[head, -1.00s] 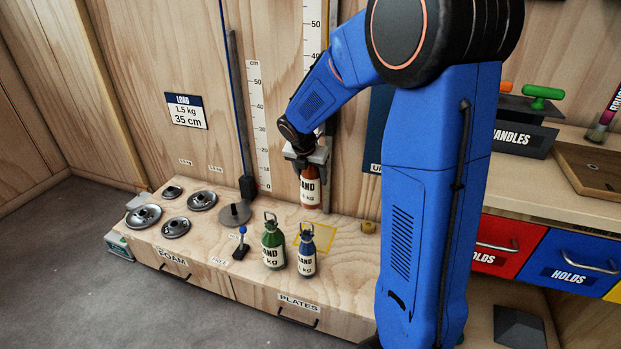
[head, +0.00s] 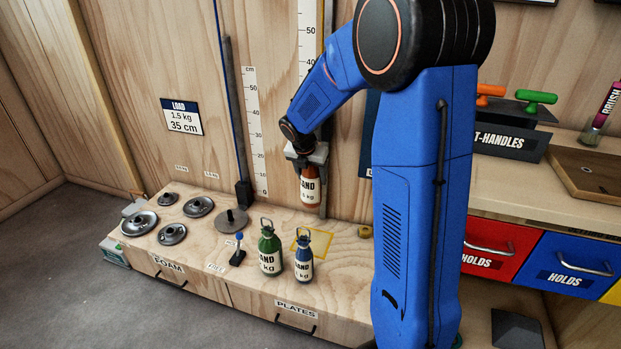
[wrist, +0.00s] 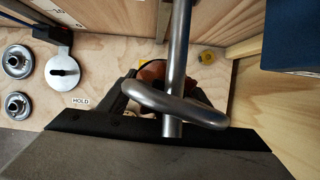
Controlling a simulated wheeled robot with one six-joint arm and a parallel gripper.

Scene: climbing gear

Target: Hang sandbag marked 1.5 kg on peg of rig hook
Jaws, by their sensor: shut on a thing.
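My gripper (head: 307,160) is shut at the top of an orange-brown sandbag (head: 310,188), which hangs upright below it, in front of the back wall. The bag's label reads SAND and kg; its number is not clear. In the wrist view part of the orange bag (wrist: 153,72) shows below a thick steel loop (wrist: 172,104). A straight steel rod (wrist: 178,50) crosses the loop; I cannot tell whether the loop is hooked on it. The rig hook's peg cannot be picked out in the head view.
A green sandbag (head: 269,250) and a blue sandbag (head: 304,258) stand on the wooden bench, near a blue-topped pin (head: 238,249). Several metal plates (head: 172,234) lie at left. A load sign (head: 181,116) reads 1.5 kg, 35 cm. Drawers (head: 575,265) stand at right.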

